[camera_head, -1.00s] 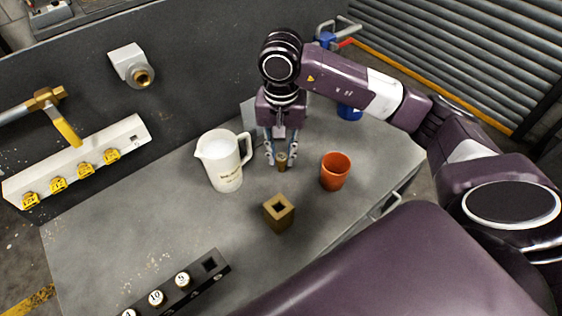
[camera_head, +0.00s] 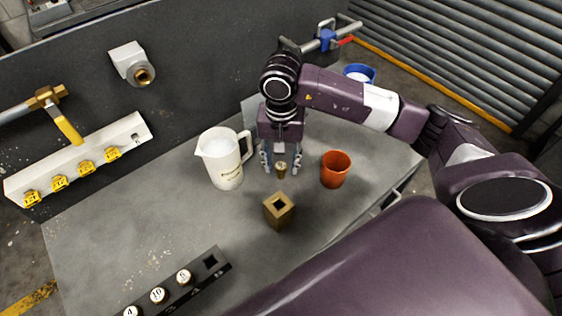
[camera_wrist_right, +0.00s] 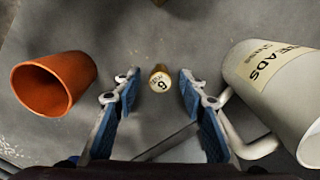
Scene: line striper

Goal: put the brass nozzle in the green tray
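A small brass cylinder (camera_head: 281,171), which I take for the brass nozzle, stands on the grey bench top. In the right wrist view the nozzle (camera_wrist_right: 159,78) shows a pale end with a dark number, clear of both fingers. My right gripper (camera_head: 281,168) is open, pointing down, with one finger on each side of the nozzle; its fingers also show in the wrist view (camera_wrist_right: 158,88). No green tray shows in these frames. My left gripper is out of view.
A white jug (camera_head: 222,160) stands close left of my right gripper, an orange cup (camera_head: 335,169) close right. A brown block with a square hole (camera_head: 279,212) is in front. A black rack (camera_head: 210,264) holds numbered plugs. A blue pail (camera_head: 359,70) is behind my arm.

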